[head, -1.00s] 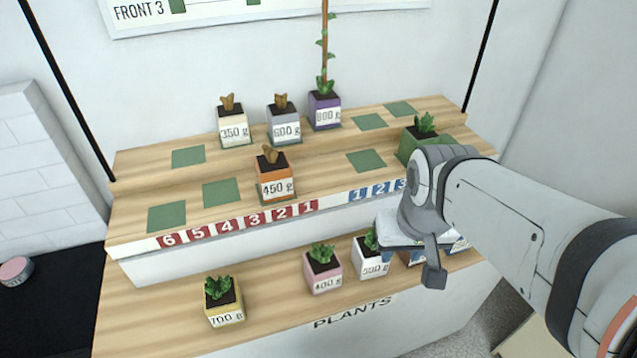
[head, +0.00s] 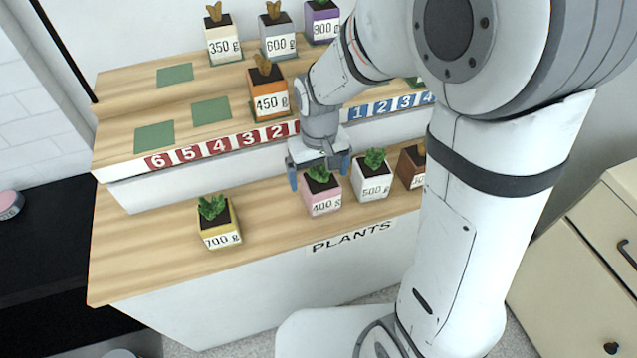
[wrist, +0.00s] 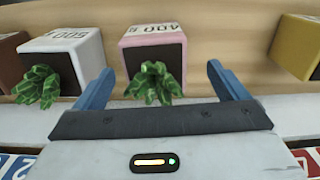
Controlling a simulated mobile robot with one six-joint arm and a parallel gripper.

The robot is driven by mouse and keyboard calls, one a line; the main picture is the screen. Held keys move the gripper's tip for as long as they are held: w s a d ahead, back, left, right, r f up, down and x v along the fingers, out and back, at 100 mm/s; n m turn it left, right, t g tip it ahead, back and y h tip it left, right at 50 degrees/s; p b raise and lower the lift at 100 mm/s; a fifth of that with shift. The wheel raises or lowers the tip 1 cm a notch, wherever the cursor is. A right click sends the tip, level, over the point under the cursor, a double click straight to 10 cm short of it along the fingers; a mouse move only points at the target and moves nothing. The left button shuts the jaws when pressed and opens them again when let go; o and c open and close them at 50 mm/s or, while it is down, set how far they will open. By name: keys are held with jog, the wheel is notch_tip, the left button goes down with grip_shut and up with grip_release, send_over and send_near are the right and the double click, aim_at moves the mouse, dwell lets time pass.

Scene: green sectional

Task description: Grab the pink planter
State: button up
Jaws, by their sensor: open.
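The pink planter (head: 322,203), labelled 400 g with a green succulent, stands on the lower wooden shelf between the yellow and white planters. My gripper (head: 321,174) is just behind and above it, with its two blue fingers apart. In the wrist view, the pink planter (wrist: 154,39) lies ahead, between the lines of the open fingers (wrist: 154,88). Its plant reaches back between the fingers. The fingers do not appear to touch the planter. Nothing is held.
The white 500 g planter (head: 373,188) stands close to the right, with a brown planter (head: 408,172) beyond it. The yellow 700 g planter (head: 220,236) is farther left. The upper step's numbered front edge (head: 222,147) is close behind my gripper.

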jog(key=f, duration=0.7)
jog(key=shift+w+d, duration=0.25)
jog(key=shift+c, duration=0.4)
jog(key=c, duration=1.3)
jog(key=shift+o, duration=0.2)
jog(key=shift+r, duration=0.1)
